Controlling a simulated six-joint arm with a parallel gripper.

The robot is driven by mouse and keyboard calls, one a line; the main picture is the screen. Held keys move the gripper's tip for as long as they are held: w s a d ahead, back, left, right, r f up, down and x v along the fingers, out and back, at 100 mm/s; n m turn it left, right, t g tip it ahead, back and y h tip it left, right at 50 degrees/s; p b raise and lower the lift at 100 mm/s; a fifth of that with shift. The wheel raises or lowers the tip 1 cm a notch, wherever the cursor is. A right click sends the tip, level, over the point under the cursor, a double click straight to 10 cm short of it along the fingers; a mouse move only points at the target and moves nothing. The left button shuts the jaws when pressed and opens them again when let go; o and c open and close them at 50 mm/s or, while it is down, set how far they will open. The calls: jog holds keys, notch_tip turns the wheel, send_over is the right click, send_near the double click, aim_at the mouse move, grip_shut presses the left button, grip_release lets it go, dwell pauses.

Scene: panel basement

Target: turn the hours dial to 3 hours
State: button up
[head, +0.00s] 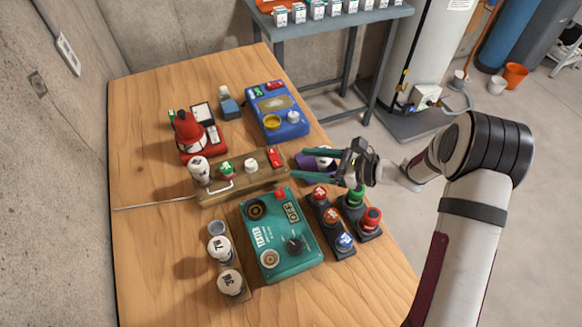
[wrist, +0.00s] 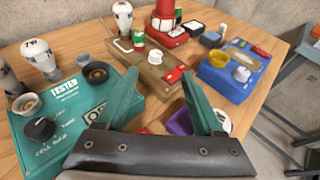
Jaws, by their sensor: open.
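No hours marking is readable, so I cannot tell for sure which knob is the hours dial. The blue box (head: 285,128) at the back right of the table has a white knob (head: 293,117), which also shows in the wrist view (wrist: 242,74). The green tester box (head: 270,262) in front has a black knob (head: 295,244), also in the wrist view (wrist: 39,129). My gripper (head: 304,165) is open, its two green fingers apart above the table's right edge. It is clear of both knobs. In the wrist view its fingertips (wrist: 159,74) point towards the wooden board.
Push buttons (head: 331,217) stand right of the tester. A red device (head: 200,142) is at the back. The table's back left is clear.

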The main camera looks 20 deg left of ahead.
jog(key=w+n+g, duration=0.2)
jog(key=w+g, duration=0.1)
jog(key=n+h, duration=0.1)
send_near(254, 163)
jog(key=shift+g, duration=0.3)
jog(key=x, duration=0.9)
jog(key=shift+w+a+f, duration=0.1)
jog(key=shift+w, duration=0.05)
grip_shut()
